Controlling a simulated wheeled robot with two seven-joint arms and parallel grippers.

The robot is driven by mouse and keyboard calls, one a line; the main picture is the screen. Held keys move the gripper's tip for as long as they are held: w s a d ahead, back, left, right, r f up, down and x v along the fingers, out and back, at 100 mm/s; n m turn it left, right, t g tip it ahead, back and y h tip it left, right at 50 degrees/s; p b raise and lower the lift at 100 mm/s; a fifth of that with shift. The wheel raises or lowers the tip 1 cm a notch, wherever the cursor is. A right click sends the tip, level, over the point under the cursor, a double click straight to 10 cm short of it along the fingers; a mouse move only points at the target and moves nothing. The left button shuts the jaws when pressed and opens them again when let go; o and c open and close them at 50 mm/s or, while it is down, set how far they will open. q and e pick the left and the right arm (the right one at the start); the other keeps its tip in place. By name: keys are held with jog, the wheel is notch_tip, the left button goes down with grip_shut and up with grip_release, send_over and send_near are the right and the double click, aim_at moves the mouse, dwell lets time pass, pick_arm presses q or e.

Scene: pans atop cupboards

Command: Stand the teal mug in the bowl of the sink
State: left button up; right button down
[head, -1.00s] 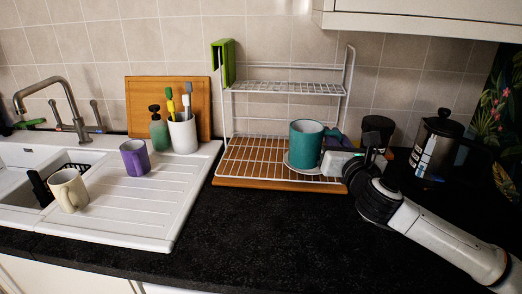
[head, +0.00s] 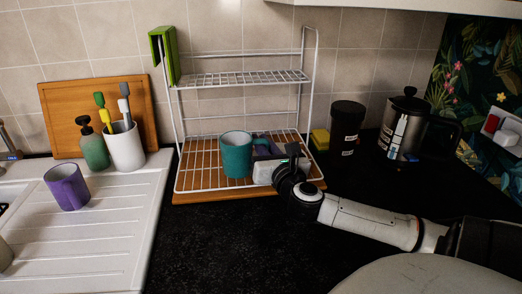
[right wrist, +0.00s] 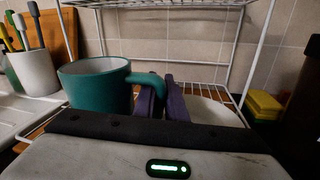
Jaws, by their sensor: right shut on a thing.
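The teal mug (head: 236,154) appears upright at the lower tier of the white wire rack, and it also shows in the right wrist view (right wrist: 92,88). My right gripper (head: 262,148) comes from the right. Its purple fingers (right wrist: 160,96) are shut on the mug's handle. I cannot tell whether the mug's base touches the rack. The sink (head: 8,196) shows only as a sliver at the left edge of the head view; most of its bowl is out of frame. My left gripper is not in view.
The wire rack (head: 240,78) has an upper tier over the mug. A purple mug (head: 67,187) stands on the drainboard (head: 95,235). A soap bottle (head: 93,147) and white toothbrush cup (head: 126,146) stand behind. A black canister (head: 346,128) and French press (head: 402,125) are right. The front worktop is clear.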

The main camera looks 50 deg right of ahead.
jog(key=shift+w+f, duration=0.1)
jog(key=shift+f, duration=0.55)
jog(key=c, duration=2.2)
grip_release()
jog(key=shift+f, duration=0.15)
jog(key=o, duration=0.4)
